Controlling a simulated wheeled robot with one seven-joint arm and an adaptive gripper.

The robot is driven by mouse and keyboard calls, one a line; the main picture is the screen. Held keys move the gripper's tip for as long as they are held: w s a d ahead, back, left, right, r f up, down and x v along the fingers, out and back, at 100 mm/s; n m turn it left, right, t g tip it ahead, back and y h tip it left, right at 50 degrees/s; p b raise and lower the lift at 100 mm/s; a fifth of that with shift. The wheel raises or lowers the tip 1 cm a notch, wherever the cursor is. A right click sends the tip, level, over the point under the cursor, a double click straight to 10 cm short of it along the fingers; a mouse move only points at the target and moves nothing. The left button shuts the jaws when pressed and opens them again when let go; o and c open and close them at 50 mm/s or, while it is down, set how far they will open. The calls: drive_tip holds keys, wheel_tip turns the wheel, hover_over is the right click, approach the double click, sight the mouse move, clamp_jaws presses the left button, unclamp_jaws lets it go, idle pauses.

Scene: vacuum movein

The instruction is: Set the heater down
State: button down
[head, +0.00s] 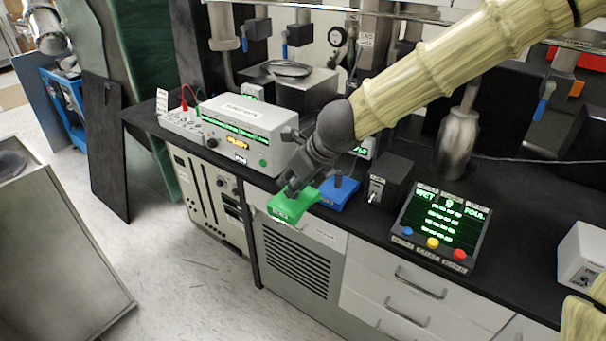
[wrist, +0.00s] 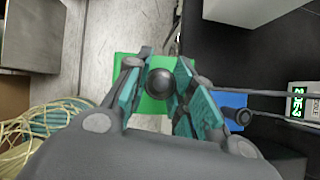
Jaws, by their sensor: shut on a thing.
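The heater appears to be the green block (head: 293,205) with a small dark label on its front, at the counter's front edge in the head view. My gripper (head: 291,188) comes down on it from above and is shut on it. In the wrist view, a round black knob on the green heater (wrist: 151,104) sits between my fingers (wrist: 160,80). The heater overlaps both the counter's edge and the floor in that view. I cannot tell whether it touches the counter.
The dark counter (head: 330,216) has a blue block (head: 338,194) with a knob just right of the heater. A white instrument box (head: 238,133) stands behind to the left. A small black box (head: 391,182) and a lit display panel (head: 440,228) stand to the right. Drawers (head: 410,285) lie below.

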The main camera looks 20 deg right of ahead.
drive_tip(key=shift+w+r, duration=0.15)
drive_tip(key=shift+w, duration=0.25)
drive_tip(key=shift+w+d+f+p, duration=0.85)
drive_tip(key=shift+w+d, duration=0.25)
drive_tip(key=shift+w, duration=1.25)
drive_tip(key=shift+w+d+f+p, duration=0.8)
drive_tip(key=shift+w+d, duration=0.25)
drive_tip(key=shift+w, duration=1.25)
drive_tip(key=shift+w+d+f+p, duration=0.8)
drive_tip(key=shift+w+d, duration=0.3)
drive_tip(key=shift+w, duration=1.25)
drive_tip(key=shift+f, duration=0.1)
drive_tip(key=shift+f, duration=0.1)
drive_tip(key=c, duration=1.2)
unclamp_jaws()
drive_tip(key=shift+c, duration=0.2)
